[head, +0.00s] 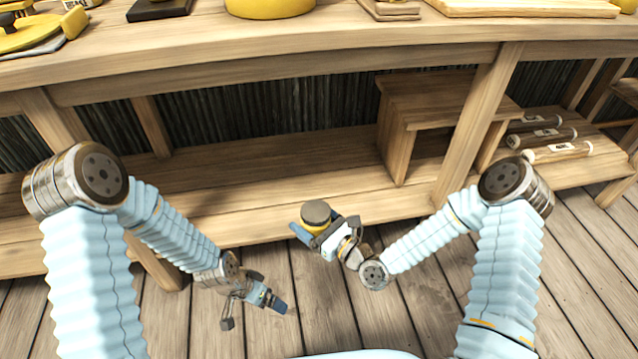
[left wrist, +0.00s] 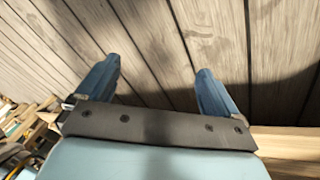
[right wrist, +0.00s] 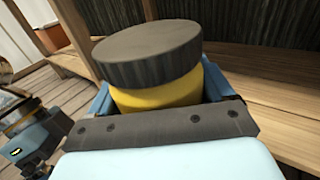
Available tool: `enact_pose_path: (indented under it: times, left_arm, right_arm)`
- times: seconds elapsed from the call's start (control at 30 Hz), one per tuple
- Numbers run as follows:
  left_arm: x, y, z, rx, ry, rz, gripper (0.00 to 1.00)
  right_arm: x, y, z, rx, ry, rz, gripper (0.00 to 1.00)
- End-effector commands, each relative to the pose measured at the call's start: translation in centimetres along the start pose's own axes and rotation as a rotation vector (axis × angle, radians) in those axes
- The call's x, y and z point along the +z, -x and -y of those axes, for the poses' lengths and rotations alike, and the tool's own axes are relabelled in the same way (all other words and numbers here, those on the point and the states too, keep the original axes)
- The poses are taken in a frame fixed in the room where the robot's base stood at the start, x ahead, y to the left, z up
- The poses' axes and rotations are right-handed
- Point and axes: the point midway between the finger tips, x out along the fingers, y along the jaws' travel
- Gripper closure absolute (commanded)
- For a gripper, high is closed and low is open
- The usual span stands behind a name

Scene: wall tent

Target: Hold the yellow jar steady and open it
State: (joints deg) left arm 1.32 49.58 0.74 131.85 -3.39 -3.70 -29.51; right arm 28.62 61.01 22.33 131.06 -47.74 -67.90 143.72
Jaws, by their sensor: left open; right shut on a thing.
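The yellow jar (head: 318,228) with a dark grey lid (head: 316,212) is held in my right gripper (head: 318,235), in front of the lower shelf. In the right wrist view the jar's yellow body (right wrist: 165,93) sits between the blue fingers, with its wide ribbed lid (right wrist: 148,52) on top. The jar looks slightly tilted there. My left gripper (head: 268,300) is to the left of the jar and lower in the head view, apart from it. In the left wrist view the left gripper (left wrist: 160,85) has its two blue fingers spread, with only floor planks between them.
A wooden counter (head: 330,42) with yellow cookware and boards runs along the back. Below it is a mostly bare shelf (head: 250,212) with a small wooden stand (head: 397,145). Several rolled items (head: 545,137) lie at the right. The plank floor (head: 330,300) is clear.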

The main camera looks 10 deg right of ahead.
Motion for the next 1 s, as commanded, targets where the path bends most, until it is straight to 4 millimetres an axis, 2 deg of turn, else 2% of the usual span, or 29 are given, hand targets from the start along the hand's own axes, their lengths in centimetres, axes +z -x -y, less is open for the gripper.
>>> enact_pose_path:
  times: [0.03,0.1,0.17,0.3,0.47,0.5,0.6,0.7,0.8,0.9,1.0]
  left_arm:
    - [-2.6,1.0,0.2,-0.008,-0.183,-0.003,0.05]
    - [-5.8,2.7,0.2,-0.013,-0.471,0.013,0.05]
    - [-8.6,4.4,0.0,-0.02,-0.716,0.029,0.05]
    - [-14.3,9.5,-1.2,-0.034,-1.275,0.085,0.05]
    - [-19.5,16.6,-3.7,-0.034,-1.872,0.183,0.05]
    - [-20.5,18.2,-4.5,-0.026,-2.009,0.212,0.05]
    - [-22.4,21.5,-7.1,0.019,-2.329,0.291,0.05]
    - [-23.7,22.7,-10.0,0.108,-2.593,0.368,0.05]
    - [-24.2,22.4,-12.4,0.202,-2.759,0.421,0.05]
    - [-24.4,21.9,-13.6,0.256,-2.835,0.445,0.05]
    - [-24.2,21.1,-13.8,0.277,-2.862,0.454,0.05]
  right_arm:
    - [0.1,0.0,0.0,0.0,0.0,0.001,1.0]
    - [0.1,0.0,0.0,0.0,0.0,0.001,1.0]
    - [0.1,0.0,0.0,-0.001,0.0,0.001,1.0]
    - [0.1,0.0,0.0,-0.001,0.0,0.001,1.0]
    - [0.1,0.0,0.0,-0.001,0.0,0.001,1.0]
    - [0.1,0.0,0.0,-0.001,0.0,0.001,1.0]
    - [0.1,0.0,0.0,-0.001,0.0,0.001,1.0]
    - [0.1,0.0,0.0,-0.001,0.0,0.001,1.0]
    - [0.1,0.0,0.0,-0.001,0.0,0.001,1.0]
    - [0.1,0.0,0.0,-0.001,0.0,0.001,1.0]
    - [0.1,0.0,0.0,-0.001,0.0,0.001,1.0]
